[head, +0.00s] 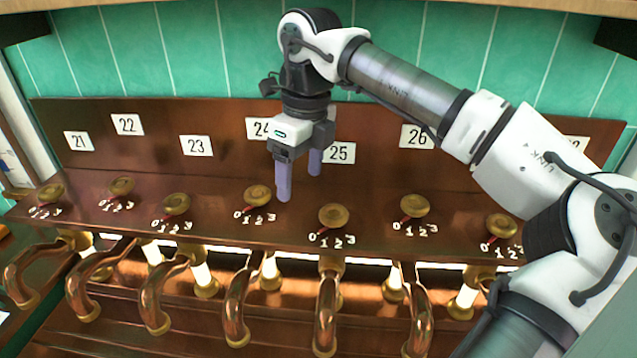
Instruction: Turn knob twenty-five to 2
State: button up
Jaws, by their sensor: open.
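Knob twenty-five (333,216) is a round brass knob on the copper shelf, in front of the white label 25 (340,153). Marks 0, 1, 2 and 3 (337,242) are printed along its front. Its red pointer (321,230) points to the lower left, at the 0. My gripper (299,184) hangs fingers down over the shelf, behind and to the left of knob twenty-five. Its two purple-grey fingers are apart with nothing between them. One finger is close to knob 24 in the picture; I cannot tell the exact gap.
Knob 24 (257,195) is just left of my gripper, and knob 26 (415,205) is to the right. Several more knobs line the shelf. Curved copper pipes (327,305) hang below. The labelled backboard (377,125) rises close behind my gripper.

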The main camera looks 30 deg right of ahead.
jog(key=m, duration=0.1)
send_over(334, 212)
jog(key=shift+w+h, duration=0.1)
jog(key=shift+h, duration=0.3)
jog(key=shift+f+m, duration=0.2)
jog(key=shift+m, duration=0.1)
notch_tip(334, 212, down, 7)
jog(key=b, duration=0.4)
jog(key=c, duration=1)
